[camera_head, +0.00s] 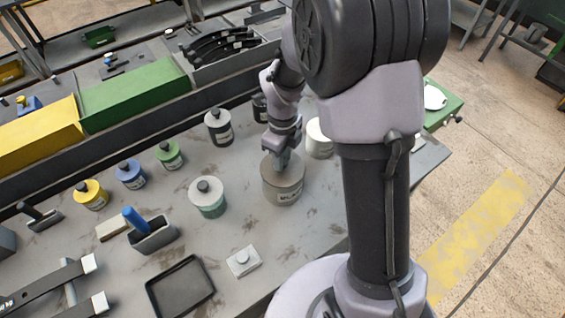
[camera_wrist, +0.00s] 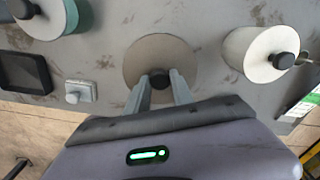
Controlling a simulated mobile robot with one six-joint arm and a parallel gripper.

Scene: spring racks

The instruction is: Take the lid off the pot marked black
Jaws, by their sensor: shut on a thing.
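A wide grey-brown pot (camera_head: 284,192) stands upright on the bench, with a label on its front that is too small to read surely. Its round lid (camera_wrist: 146,55) carries a dark knob (camera_wrist: 159,76) in the middle. My gripper (camera_head: 282,163) points down at this lid from above. In the wrist view my gripper (camera_wrist: 160,84) has its two fingers on either side of the knob and is shut on it. The lid appears to sit on the pot; any gap is hard to see. A dark-bodied pot with a pale lid (camera_head: 217,118) stands further back left.
A teal pot (camera_head: 208,207) stands left and a white pot (camera_head: 319,148) close right. Yellow (camera_head: 91,200), blue (camera_head: 131,179) and green (camera_head: 169,160) pots stand further left. A black tray (camera_head: 181,288) and a small pale block (camera_head: 243,262) lie in front.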

